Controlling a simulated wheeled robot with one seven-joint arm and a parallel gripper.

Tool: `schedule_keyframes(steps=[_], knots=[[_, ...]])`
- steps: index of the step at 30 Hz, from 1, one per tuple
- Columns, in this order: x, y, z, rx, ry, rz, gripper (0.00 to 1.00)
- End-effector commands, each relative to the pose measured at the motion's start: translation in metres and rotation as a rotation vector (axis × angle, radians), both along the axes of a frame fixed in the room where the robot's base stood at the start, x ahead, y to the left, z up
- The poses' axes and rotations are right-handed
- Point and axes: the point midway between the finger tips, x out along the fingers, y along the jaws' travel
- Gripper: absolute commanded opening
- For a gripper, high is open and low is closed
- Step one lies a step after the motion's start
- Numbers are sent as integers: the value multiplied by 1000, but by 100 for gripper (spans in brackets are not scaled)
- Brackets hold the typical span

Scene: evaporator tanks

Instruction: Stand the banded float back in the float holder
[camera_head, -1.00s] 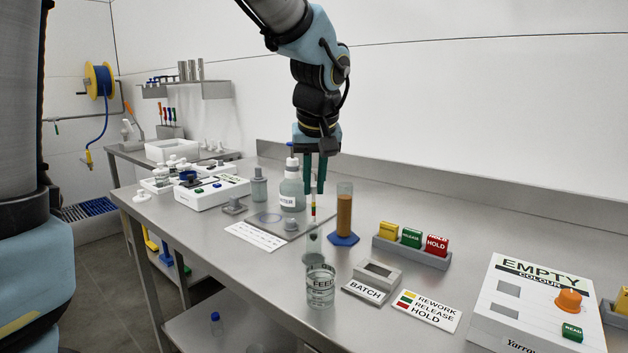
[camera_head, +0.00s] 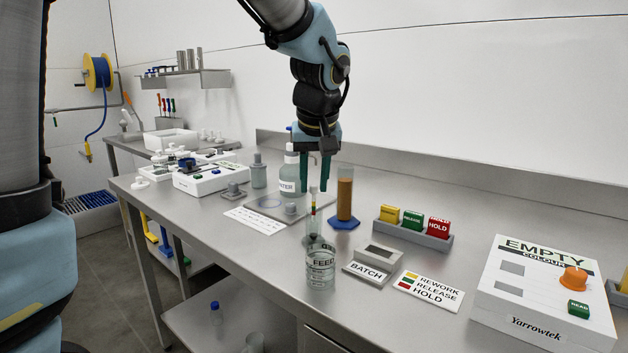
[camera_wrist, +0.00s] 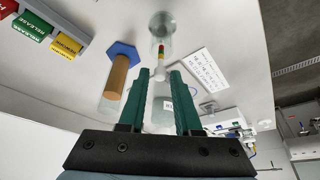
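The banded float (camera_head: 313,207) has a thin upright stem with red, yellow and green bands. It also shows in the wrist view (camera_wrist: 161,51). Its lower part is at the clear FEED beaker (camera_head: 320,268); glass overlaps there, so I cannot tell whether it rests inside. My gripper (camera_head: 316,188) points down just above the bands. Its green fingers stand apart around the stem's top, with a gap visible in the wrist view (camera_wrist: 160,73).
An amber-filled cylinder (camera_head: 344,198) on a blue foot stands close right of my gripper. The WATER bottle (camera_head: 289,175) is close behind. A BATCH stand (camera_head: 366,270), a rack of coloured blocks (camera_head: 413,235) and the EMPTY box (camera_head: 545,290) are at the right.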

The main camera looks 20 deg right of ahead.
Motion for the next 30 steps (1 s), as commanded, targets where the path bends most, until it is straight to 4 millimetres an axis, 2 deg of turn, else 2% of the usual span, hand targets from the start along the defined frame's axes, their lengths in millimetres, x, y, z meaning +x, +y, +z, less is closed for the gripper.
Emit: schedule_keyframes(steps=[1,5,14,17,24,30], knots=[[0,0,0,0,0,0,39],[0,0,0,0,0,0,52],[-1,0,3,-1,-1,0,52],[-5,1,13,-2,-1,-1,52],[-22,6,57,-4,-3,0,52],[-34,9,87,-2,-1,-1,52]])
